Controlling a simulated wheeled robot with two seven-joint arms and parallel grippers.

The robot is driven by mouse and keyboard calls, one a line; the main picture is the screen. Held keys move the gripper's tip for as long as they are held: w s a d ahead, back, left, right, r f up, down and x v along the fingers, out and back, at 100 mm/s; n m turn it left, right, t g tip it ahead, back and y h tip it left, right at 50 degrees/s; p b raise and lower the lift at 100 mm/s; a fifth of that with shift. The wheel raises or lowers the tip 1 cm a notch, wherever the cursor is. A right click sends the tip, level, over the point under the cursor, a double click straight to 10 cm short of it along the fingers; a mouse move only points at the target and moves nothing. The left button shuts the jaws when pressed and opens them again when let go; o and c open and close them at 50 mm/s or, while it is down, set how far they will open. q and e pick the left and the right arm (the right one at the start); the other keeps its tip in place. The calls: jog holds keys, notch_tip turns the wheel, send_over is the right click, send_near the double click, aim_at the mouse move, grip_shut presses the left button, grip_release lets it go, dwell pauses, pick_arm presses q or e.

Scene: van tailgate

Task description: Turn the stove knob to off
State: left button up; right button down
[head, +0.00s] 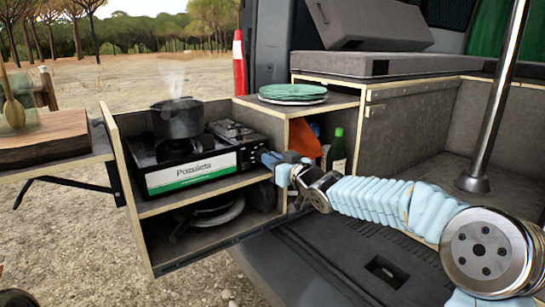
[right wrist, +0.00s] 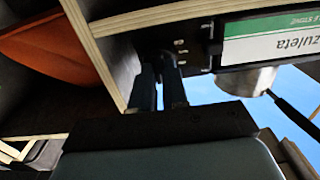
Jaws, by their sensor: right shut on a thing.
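The camping stove (head: 192,172), black with a green and white label panel, sits on the upper shelf of the wooden kitchen box. A steaming dark pot (head: 178,120) stands on its burner. My right gripper (head: 267,158) reaches the right end of the stove's front, where the knob is hidden in the head view. In the right wrist view, the two dark fingers of the gripper (right wrist: 160,80) are shut on the dark stove knob at the front panel, beside the label (right wrist: 270,38). The knob's angle is too dark to tell. My left gripper is not in view.
A wooden divider (right wrist: 100,50) stands close beside the fingers. Plates (head: 292,94) lie on top. A side table (head: 60,160) is at left.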

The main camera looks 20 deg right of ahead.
dwell(0.4)
jog(key=c, duration=1.1)
grip_release()
jog(key=shift+c, duration=0.2)
jog(key=v, duration=1.3)
jog(key=shift+s, duration=0.4)
jog(key=shift+d, duration=0.1)
